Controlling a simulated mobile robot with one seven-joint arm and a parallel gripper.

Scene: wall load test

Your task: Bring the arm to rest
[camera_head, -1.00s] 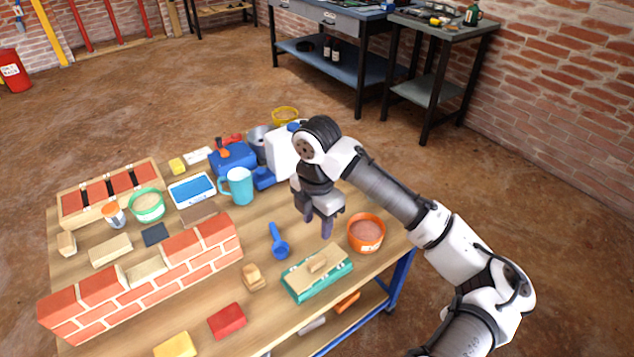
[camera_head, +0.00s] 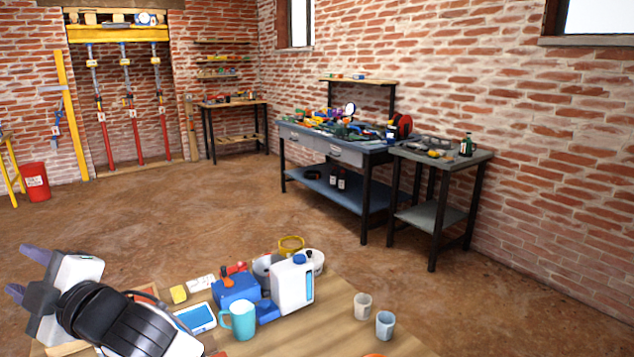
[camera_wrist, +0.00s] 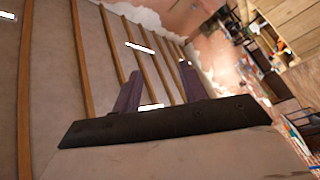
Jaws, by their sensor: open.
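My gripper (camera_head: 25,273) is at the lower left of the head view, raised above the left part of the worktable. Its two purple-grey fingers point left and stand apart, with nothing between them. In the wrist view the fingers (camera_wrist: 160,88) are spread and empty against a ceiling with wooden beams. My black and white wrist hides the left part of the table; the rest of my arm is out of view.
The wooden table (camera_head: 335,335) holds a teal mug (camera_head: 239,321), a white jug (camera_head: 291,286), a blue box (camera_head: 236,289), a grey cup (camera_head: 362,306) and a blue-grey cup (camera_head: 385,325). A workbench (camera_head: 335,150) stands at the brick wall. The floor between is clear.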

